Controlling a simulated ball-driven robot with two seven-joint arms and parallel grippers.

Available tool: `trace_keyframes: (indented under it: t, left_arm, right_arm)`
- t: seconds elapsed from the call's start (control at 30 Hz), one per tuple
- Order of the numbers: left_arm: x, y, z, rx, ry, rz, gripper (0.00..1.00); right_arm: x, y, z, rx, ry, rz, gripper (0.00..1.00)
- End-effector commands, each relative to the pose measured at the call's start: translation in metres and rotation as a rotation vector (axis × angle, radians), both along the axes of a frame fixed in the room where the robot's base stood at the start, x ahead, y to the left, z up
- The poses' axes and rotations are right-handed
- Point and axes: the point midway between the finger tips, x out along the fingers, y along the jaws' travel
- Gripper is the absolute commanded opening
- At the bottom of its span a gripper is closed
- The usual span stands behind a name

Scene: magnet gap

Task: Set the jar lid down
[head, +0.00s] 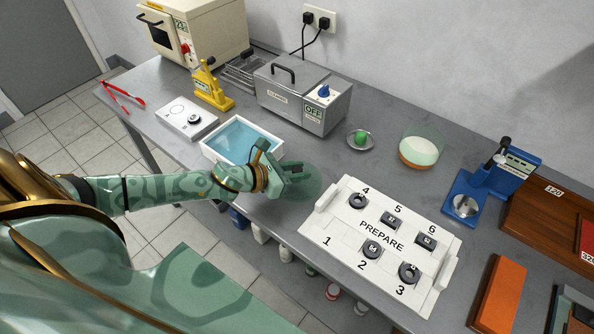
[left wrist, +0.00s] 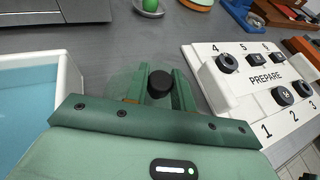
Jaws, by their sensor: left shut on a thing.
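The jar lid is a clear greenish glass disc (head: 308,187) with a black knob. My left gripper (head: 288,172) is shut on the knob, between the blue tray and the white PREPARE board. In the left wrist view the black knob (left wrist: 159,83) sits between my two green fingers, with the see-through disc around it. The disc is level, over bare grey table; I cannot tell whether it touches the table. An open glass jar (head: 421,151) with pale contents and an orange lower band stands further back right. My right gripper is not in view.
The white tray of blue liquid (head: 243,138) is close on the left. The PREPARE board (head: 333,233) with several dark parts is close on the right. A small dish with a green ball (head: 360,138) and a grey CLEANER box (head: 303,95) stand behind. The table's front edge is near.

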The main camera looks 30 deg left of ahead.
Motion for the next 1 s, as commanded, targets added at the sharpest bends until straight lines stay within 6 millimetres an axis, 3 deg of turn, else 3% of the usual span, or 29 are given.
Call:
trace_keyframes:
  t: [0.07,0.1,0.17,0.2,0.57,1.0]
  left_arm:
    - [0.000,0.000,-0.003,0.000,0.000,0.000,0.00]
    - [0.000,0.000,-0.004,0.000,0.001,0.000,0.27]
    - [0.000,0.000,-0.003,0.000,0.000,0.000,0.44]
    - [0.000,0.000,-0.003,0.000,0.000,0.000,0.47]
    - [-0.004,0.002,0.002,0.000,0.002,0.000,0.47]
    - [-0.072,0.036,0.033,-0.001,0.004,0.000,0.47]
  right_arm:
    - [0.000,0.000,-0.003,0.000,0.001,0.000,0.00]
    - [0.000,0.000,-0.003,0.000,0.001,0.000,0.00]
    - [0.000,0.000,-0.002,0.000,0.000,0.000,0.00]
    - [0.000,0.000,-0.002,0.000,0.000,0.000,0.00]
    - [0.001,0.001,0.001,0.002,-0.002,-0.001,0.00]
    - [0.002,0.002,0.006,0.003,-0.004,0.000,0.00]
